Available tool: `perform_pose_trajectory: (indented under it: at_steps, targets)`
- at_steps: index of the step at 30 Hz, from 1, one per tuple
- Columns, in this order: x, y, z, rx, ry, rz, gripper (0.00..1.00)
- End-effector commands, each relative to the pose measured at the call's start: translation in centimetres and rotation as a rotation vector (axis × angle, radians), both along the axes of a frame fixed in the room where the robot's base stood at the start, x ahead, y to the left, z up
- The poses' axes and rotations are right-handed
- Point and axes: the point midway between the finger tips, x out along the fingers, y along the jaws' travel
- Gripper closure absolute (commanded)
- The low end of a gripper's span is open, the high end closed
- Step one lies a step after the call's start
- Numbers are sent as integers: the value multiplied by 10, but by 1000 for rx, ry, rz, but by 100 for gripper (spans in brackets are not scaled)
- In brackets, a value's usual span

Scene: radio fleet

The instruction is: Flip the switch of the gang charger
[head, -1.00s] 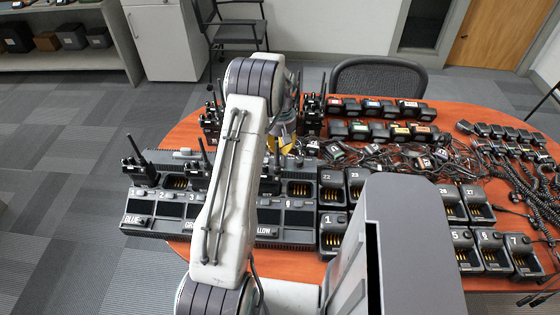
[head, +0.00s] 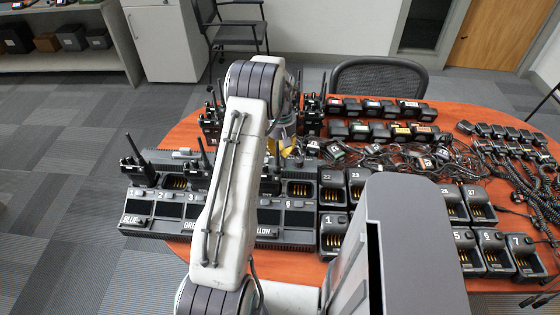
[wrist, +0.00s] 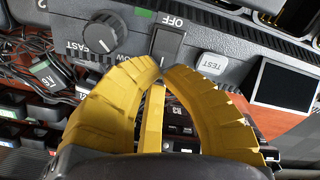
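The gang charger (head: 287,238) is a long dark unit at the left of the orange table in the head view, with radios standing in some of its pockets. In the wrist view its grey panel (wrist: 215,42) shows a dark switch (wrist: 169,46) below the word OFF. The fingertips hide the switch's lower end. In the head view my arm partly hides the yellow gripper (head: 284,146).
Beside the switch are a round knob (wrist: 104,33) marked FAST and SLOW, a white TEST button (wrist: 213,64) and a small dark screen (wrist: 286,83). Single chargers (head: 334,222) stand close to the gang charger's right end. Tangled cables (head: 375,155) lie behind.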

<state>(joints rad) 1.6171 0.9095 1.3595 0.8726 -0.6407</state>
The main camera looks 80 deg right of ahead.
Motion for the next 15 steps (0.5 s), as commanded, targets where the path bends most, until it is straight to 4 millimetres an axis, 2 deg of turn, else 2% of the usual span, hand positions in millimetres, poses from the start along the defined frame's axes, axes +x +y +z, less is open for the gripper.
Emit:
perform_pose_trajectory:
  at_steps: [15]
  targets:
    - [0,0,-8,0,0,0,100]
